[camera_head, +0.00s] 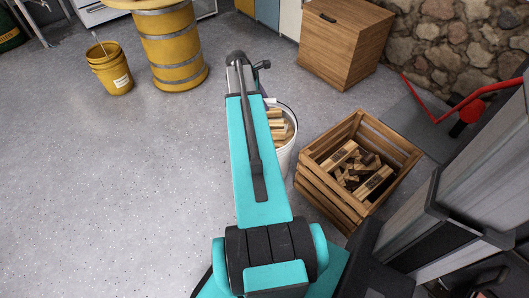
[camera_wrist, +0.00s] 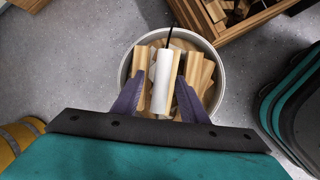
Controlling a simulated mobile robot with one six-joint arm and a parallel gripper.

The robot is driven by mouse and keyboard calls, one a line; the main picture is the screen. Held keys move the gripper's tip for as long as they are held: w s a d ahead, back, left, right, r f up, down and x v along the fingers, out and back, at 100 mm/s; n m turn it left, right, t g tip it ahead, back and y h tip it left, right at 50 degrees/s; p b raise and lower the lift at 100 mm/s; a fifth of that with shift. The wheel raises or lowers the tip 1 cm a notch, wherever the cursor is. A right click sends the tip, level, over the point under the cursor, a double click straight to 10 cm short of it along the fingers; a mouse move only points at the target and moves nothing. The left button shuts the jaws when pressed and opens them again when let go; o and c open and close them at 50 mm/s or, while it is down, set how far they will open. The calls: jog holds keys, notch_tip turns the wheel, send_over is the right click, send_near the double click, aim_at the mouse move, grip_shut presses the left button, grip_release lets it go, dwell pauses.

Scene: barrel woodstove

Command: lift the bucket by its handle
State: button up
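A pale round bucket (camera_head: 285,154) filled with split wood stands on the floor, partly hidden behind my arm in the head view. In the wrist view I look down into the bucket (camera_wrist: 220,74). Its handle has a white cylindrical grip (camera_wrist: 163,88) on a dark wire and lies across the wood in the picture. My gripper (camera_wrist: 161,77) is open, with one purple finger on each side of the white grip. Narrow gaps show between the fingertips and the grip. Finger depth relative to the grip is hard to tell.
A slatted wooden crate (camera_head: 322,194) with firewood stands just right of the bucket. A yellow barrel (camera_head: 171,46), a yellow bucket (camera_head: 109,73) and a wooden cabinet (camera_head: 338,45) stand farther back. The grey floor at left is clear.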

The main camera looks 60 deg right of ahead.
jog(key=shift+b+x, duration=0.5)
jog(key=shift+x, duration=1.75)
jog(key=shift+c, duration=0.4)
grip_shut()
jog(key=shift+r, duration=0.2)
